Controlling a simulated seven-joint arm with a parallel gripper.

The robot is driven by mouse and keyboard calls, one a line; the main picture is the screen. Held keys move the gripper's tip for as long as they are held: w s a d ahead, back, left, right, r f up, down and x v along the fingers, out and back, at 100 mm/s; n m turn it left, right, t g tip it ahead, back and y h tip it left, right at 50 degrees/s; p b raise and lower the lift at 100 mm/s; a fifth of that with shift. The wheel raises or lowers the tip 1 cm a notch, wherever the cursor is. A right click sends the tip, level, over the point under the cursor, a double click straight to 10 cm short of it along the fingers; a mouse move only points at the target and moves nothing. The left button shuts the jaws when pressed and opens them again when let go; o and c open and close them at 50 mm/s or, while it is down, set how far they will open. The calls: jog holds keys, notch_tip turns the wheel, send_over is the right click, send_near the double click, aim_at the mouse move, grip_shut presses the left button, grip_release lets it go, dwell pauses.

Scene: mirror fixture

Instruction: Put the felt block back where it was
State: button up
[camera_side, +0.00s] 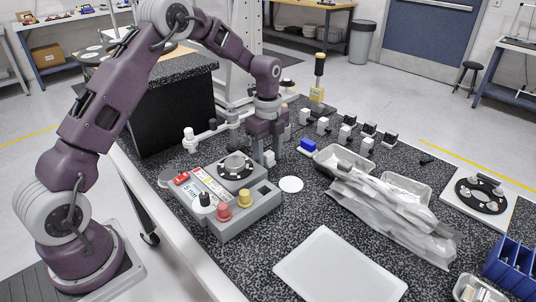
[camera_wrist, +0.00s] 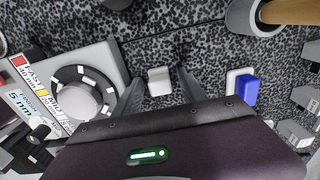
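No block is plainly marked as felt, so I cannot tell for sure which one it is. A blue block with a white part beside it (camera_wrist: 246,90) lies right of my gripper in the wrist view; in the side view the blue block (camera_side: 308,145) lies near the metal trays. My gripper (camera_wrist: 158,88) points down at the speckled table, its fingers apart. A small whitish block (camera_wrist: 159,80) shows between the fingers, with a gap on each side. In the side view my gripper (camera_side: 269,158) is low, just behind the grey control box; its fingertips are partly hidden.
The grey control box (camera_side: 211,213) with dial and knobs stands close to my gripper; its dial (camera_wrist: 82,94) shows at left in the wrist view. Several small white-and-black blocks (camera_side: 345,133) stand behind. Bagged trays (camera_side: 390,205) lie right.

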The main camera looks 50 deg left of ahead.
aim_at(268, 152)
jog(key=s+d+r+n+t, duration=0.1)
jog(key=s+r, duration=0.1)
jog(key=r, duration=0.7)
jog(key=s+d+r+n, duration=0.1)
jog(key=s+r+n, duration=0.1)
jog(key=r, duration=0.7)
jog(key=s+d+r+n+t, duration=0.1)
jog(key=s+d+r+n, duration=0.15)
jog(key=s, duration=0.25)
jog(key=s+d+r+n+t, duration=0.1)
jog(key=s+r+n, duration=0.2)
jog(key=s, duration=0.3)
jog(key=s+d+f+n+t, duration=0.1)
jog(key=s+n, duration=0.3)
jog(key=s, duration=0.4)
jog(key=s+d+f+n+t, duration=0.1)
jog(key=s+d+f+n, duration=0.1)
jog(key=s+n, duration=0.3)
jog(key=s, duration=0.4)
jog(key=shift+f+t, duration=0.15)
jog(key=shift+t, duration=0.15)
